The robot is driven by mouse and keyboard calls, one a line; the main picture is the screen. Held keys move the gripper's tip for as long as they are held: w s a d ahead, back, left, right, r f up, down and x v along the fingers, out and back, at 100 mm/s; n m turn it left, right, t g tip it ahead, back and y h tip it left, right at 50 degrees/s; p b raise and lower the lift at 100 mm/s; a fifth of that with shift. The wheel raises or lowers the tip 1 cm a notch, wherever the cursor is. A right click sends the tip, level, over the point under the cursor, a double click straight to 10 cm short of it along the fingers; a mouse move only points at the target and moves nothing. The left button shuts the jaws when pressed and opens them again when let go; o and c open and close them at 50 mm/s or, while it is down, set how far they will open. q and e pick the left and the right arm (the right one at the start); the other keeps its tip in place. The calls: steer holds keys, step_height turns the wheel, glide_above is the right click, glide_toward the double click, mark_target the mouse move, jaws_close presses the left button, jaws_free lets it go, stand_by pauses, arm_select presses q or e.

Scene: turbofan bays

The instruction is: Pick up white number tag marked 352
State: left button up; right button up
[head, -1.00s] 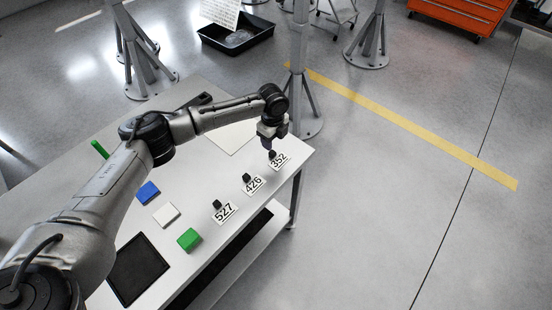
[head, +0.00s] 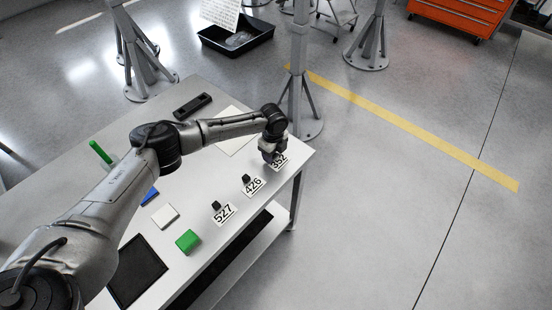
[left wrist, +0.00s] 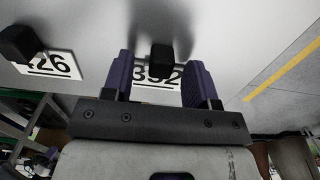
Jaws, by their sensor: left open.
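The white tag marked 352 (head: 281,161) lies near the table's far right corner, partly hidden by my left gripper (head: 270,158) in the head view. In the left wrist view the 352 tag (left wrist: 157,82) shows between the fingers, with a black block-shaped grip (left wrist: 161,57) on it. My left gripper (left wrist: 160,85) is open there, one purple-sided finger on each side of the black grip, with a gap to each. Whether the fingers are level with the grip I cannot tell. My right gripper is not in view.
Tag 426 (head: 253,187) and tag 527 (head: 224,214) lie in a row along the table edge, each with a black grip. Green (head: 188,241), white (head: 165,216) and blue blocks (head: 150,196) and a black mat (head: 137,270) are nearer. A grey post (head: 299,70) stands beyond the table.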

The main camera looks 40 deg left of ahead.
arm_select(q)
jaws_close()
stand_by(0.3)
steer(key=shift+r, duration=0.1)
